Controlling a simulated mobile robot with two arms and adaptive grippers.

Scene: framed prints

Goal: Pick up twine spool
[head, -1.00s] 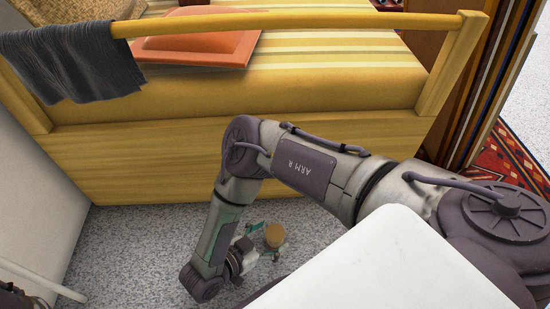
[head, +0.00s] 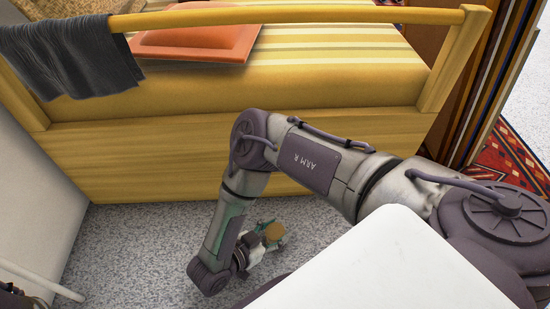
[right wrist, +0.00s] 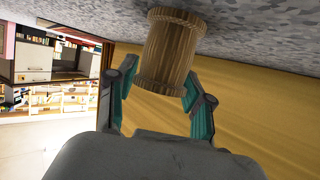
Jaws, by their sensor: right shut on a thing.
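The twine spool (head: 273,231) is a small tan, ribbed cylinder low over the speckled grey floor, in front of the wooden bed frame. It also shows large in the right wrist view (right wrist: 168,50), with slightly wider rims at its ends. My right gripper (head: 266,236) is shut on the spool. In the right wrist view its teal-padded fingers (right wrist: 158,88) sit on either side of the spool's near end. I cannot tell whether the spool still touches the floor. My left gripper is not recognisable in the views.
The yellow wooden bed frame (head: 180,157) stands just beyond the spool, with a dark grey cloth (head: 70,58) over its rail. An orange cushion (head: 195,40) lies on the striped bedding. A thin white rod (head: 42,282) is at lower left. Carpet left of my arm is clear.

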